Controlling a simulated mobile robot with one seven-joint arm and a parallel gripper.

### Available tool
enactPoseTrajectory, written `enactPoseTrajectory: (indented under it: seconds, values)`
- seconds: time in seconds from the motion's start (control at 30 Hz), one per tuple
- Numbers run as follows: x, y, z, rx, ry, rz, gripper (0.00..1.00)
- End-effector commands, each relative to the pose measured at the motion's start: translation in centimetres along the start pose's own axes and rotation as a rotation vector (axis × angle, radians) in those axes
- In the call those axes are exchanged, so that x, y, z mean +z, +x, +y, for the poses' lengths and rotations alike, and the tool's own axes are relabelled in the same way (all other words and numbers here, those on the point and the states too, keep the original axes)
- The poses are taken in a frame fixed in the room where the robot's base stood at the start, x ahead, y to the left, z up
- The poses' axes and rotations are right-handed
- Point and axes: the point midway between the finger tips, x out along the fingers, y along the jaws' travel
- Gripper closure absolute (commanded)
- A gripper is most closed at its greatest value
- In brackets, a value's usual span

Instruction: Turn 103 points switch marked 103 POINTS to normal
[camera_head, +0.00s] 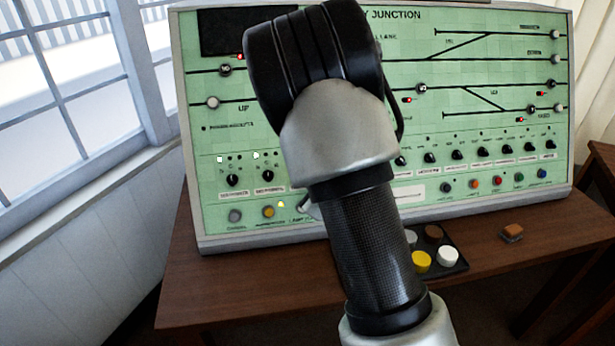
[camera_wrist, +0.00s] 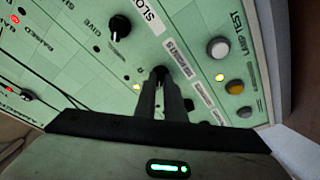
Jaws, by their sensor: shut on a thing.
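The 103 points switch is a small black rotary knob (camera_wrist: 160,71) on the green panel. In the wrist view my gripper (camera_wrist: 160,84) has its two dark fingers closed around this knob. The label strip beside it reads roughly "103 POINTS". A small yellow lamp (camera_wrist: 137,87) is lit near it. The fingers hide most of the knob, so I cannot tell its pointer angle.
A black knob marked SLOT (camera_wrist: 118,27) is close to my fingers, and another black knob (camera_head: 232,180) is to the left. Below are a white lamp-test button (camera_wrist: 217,47) and a yellow button (camera_wrist: 235,86). A dark tray (camera_head: 440,262) with coloured discs stands on the wooden desk.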

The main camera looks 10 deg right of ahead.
Motion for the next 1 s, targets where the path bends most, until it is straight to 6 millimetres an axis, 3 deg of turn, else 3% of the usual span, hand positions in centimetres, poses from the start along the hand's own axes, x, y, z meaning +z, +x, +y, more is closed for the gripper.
enactPoseTrajectory:
  seconds: [0.33, 0.37, 0.47, 1.0]
  values:
    - [0.06, -0.02, -0.02, -0.002, -0.005, -0.002, 1.00]
    - [0.06, -0.02, -0.02, -0.002, -0.005, -0.002, 0.89]
    - [0.06, -0.02, -0.02, -0.001, -0.004, -0.002, 0.72]
    - [-0.38, 0.24, 0.30, 0.001, -0.002, -0.001, 0.72]
